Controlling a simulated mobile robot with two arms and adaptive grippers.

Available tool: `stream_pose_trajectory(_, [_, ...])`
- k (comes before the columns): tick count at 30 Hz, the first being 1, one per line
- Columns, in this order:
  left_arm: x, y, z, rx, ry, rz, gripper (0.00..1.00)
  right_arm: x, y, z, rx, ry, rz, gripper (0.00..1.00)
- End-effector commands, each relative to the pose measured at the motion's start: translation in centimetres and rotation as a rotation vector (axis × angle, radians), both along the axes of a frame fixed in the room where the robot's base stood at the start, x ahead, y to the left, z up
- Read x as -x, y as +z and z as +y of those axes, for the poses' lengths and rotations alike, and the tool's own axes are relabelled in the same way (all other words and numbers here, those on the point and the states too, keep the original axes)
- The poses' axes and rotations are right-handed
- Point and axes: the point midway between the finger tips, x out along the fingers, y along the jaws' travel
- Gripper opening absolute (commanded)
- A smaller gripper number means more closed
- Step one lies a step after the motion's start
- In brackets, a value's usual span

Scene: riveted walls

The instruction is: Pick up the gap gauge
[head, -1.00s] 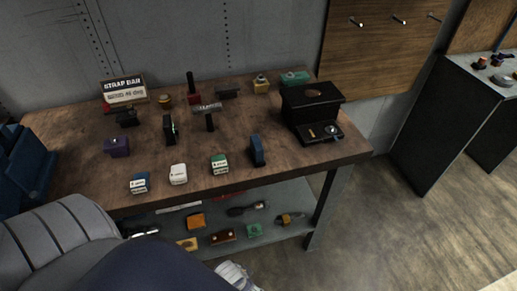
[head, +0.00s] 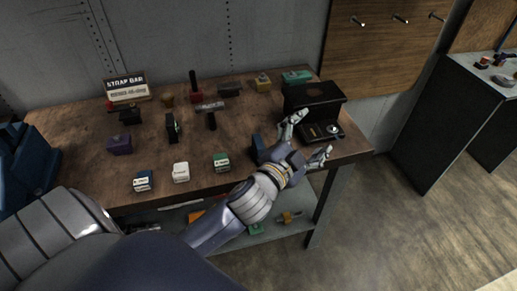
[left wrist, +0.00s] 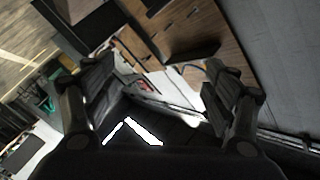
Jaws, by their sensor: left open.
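My left gripper (head: 311,136) reaches over the right front of the wooden workbench (head: 85,170). Its fingers are spread and empty, in front of a black box-like device (head: 313,93) whose low front part carries a small round dial. I cannot tell for sure which object is the gap gauge. A dark blue upright block (head: 257,146) stands just left of the gripper, partly hidden by it. In the left wrist view the open fingers (left wrist: 155,100) frame a dark surface with bright white shapes; nothing is between them. My right gripper is not in view.
Small labelled blocks (head: 181,172) line the bench's front edge. A hammer-like tool (head: 211,116), a purple block (head: 120,144) and a sign (head: 126,87) stand farther back. A lower shelf holds more parts, partly hidden by my arm.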

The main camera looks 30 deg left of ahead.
Motion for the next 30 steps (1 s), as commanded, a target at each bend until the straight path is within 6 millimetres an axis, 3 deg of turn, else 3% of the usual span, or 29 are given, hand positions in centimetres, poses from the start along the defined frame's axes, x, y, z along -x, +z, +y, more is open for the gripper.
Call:
stream_pose_trajectory(1, [-1.2,3.1,-1.4,-0.075,-0.06,-0.121,0.78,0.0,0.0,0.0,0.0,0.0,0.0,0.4])
stream_pose_trajectory(3, [-2.0,6.8,-3.8,-0.182,-0.15,-0.279,0.78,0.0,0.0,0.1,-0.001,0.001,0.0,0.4])
stream_pose_trajectory(6, [-1.9,11.0,-7.5,-0.346,-0.288,-0.49,0.78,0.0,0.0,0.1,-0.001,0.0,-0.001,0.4])
stream_pose_trajectory(9, [-0.9,13.6,-11.5,-0.527,-0.439,-0.679,0.78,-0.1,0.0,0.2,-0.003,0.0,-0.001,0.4])
stream_pose_trajectory(14, [1.5,13.7,-16.7,-0.843,-0.704,-0.917,0.78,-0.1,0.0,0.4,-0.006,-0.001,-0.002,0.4])
stream_pose_trajectory(18, [3.0,10.4,-18.7,-1.14,-0.962,-1.041,0.78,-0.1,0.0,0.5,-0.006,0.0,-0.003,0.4])
stream_pose_trajectory(20, [3.3,8.4,-18.6,-1.272,-1.08,-1.065,0.78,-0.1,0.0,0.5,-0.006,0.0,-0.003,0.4])
stream_pose_trajectory(23, [3.1,4.7,-16.8,-1.49,-1.284,-1.057,0.78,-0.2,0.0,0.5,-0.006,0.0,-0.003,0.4])
stream_pose_trajectory(26, [2.4,1.4,-13.1,-1.699,-1.49,-0.982,0.78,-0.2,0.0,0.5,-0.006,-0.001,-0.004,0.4])
stream_pose_trajectory(30, [0.9,-1.6,-5.0,-1.948,-1.779,-0.756,0.78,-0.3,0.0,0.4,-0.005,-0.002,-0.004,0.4])
